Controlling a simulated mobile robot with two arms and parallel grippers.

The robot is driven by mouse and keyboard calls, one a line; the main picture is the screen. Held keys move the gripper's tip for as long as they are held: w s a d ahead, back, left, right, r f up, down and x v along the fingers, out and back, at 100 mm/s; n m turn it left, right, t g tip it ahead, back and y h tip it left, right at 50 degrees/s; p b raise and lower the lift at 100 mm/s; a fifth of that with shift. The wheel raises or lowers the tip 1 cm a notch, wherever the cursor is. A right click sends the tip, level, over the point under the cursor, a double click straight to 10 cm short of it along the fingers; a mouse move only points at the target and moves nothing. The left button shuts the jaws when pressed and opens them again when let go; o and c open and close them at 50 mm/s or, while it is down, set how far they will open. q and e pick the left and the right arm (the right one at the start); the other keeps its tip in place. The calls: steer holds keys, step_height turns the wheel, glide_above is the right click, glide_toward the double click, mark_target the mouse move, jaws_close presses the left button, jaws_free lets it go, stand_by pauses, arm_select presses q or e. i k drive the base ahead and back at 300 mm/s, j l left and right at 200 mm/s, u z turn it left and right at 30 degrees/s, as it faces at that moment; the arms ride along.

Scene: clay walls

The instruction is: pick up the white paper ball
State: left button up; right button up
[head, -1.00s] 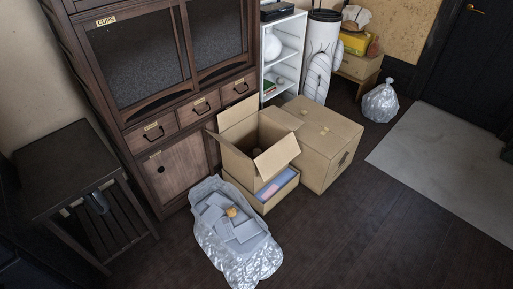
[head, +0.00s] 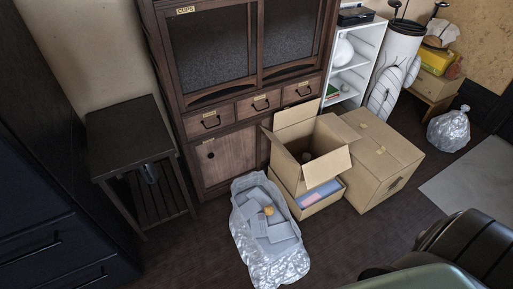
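I cannot make out a clear white paper ball. A rounded white thing (head: 343,50) sits in the white open shelf (head: 372,60) at the back, but I cannot tell whether it is paper. A small orange-tan lump (head: 268,210) lies on grey flat pieces in the open clear plastic bag (head: 277,268) on the floor. Neither of my grippers is in view.
A dark slatted side table (head: 128,125) stands left. A tied plastic bag (head: 448,131) sits at right. The lower right corner is blocked.

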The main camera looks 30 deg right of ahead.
mark_target(306, 156)
steer(key=l+u, duration=0.2)
steer(key=l, duration=0.25)
steer(key=l+u, duration=0.25)
steer(key=l, duration=0.25)
steer(key=k+l+u, duration=0.2)
steer(key=l, duration=0.25)
steer(key=l+u, duration=0.25)
steer(key=l, duration=0.2)
steer(key=k+l+u, duration=0.2)
steer(key=l, duration=0.25)
steer(key=k+l+u, duration=0.1)
steer(key=l+u, duration=0.15)
steer(key=l, duration=0.15)
